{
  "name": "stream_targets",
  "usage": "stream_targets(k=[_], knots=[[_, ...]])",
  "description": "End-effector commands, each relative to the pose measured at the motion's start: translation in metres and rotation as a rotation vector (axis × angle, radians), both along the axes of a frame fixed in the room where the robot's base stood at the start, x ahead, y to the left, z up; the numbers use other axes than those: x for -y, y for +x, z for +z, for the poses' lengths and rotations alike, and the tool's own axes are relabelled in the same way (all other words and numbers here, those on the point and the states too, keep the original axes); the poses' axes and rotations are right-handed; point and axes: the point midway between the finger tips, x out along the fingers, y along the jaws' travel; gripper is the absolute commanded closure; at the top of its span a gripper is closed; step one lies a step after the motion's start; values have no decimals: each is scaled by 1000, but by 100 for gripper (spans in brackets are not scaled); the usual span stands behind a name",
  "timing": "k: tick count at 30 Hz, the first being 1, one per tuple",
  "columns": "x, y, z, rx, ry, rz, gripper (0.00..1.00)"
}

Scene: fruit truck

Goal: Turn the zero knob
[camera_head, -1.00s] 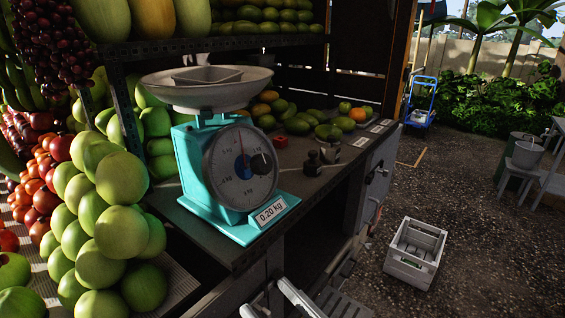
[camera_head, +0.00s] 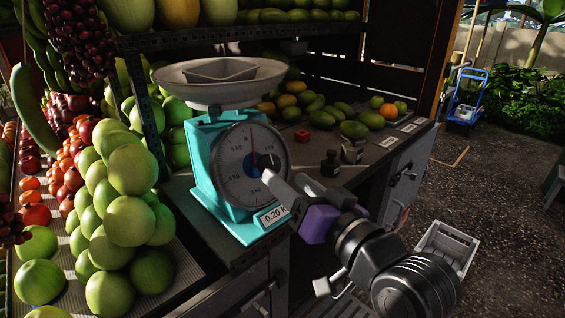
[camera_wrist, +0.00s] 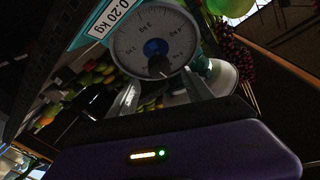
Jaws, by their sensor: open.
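A turquoise scale (camera_head: 203,165) stands on the dark counter, with a white pan (camera_head: 222,78) on top holding a light tray (camera_head: 222,69). Its round grey dial (camera_head: 236,178) has a needle pointing nearly straight up, and a label (camera_head: 273,215) reading 0.20 kg, partly covered. My gripper (camera_head: 283,182) is at the dial's lower right, close to the knob. In the wrist view, the knob (camera_wrist: 158,67) lies between and beyond the open, empty fingers (camera_wrist: 160,88). Contact cannot be told.
Green fruit (camera_head: 130,220) is piled left of the scale. A small dark bottle (camera_head: 330,163) and a red block (camera_head: 302,136) stand on the counter to the right, with mangoes behind. A shelf (camera_head: 230,38) runs above the scale. A crate (camera_head: 447,246) sits on the ground.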

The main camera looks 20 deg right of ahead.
Motion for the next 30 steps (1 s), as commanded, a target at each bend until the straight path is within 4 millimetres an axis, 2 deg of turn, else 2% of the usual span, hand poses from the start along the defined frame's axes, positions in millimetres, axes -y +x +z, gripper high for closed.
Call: stream_targets(k=[5, 12, 18, 29, 30], knots=[[-2, 14, -2, -14, 9, 3, 41], [-8, 51, -1, -14, 6, 4, 41], [-10, 72, -2, -13, 6, 3, 41], [-11, 77, -3, -12, 7, 2, 41], [-10, 77, -3, -12, 7, 2, 49]])
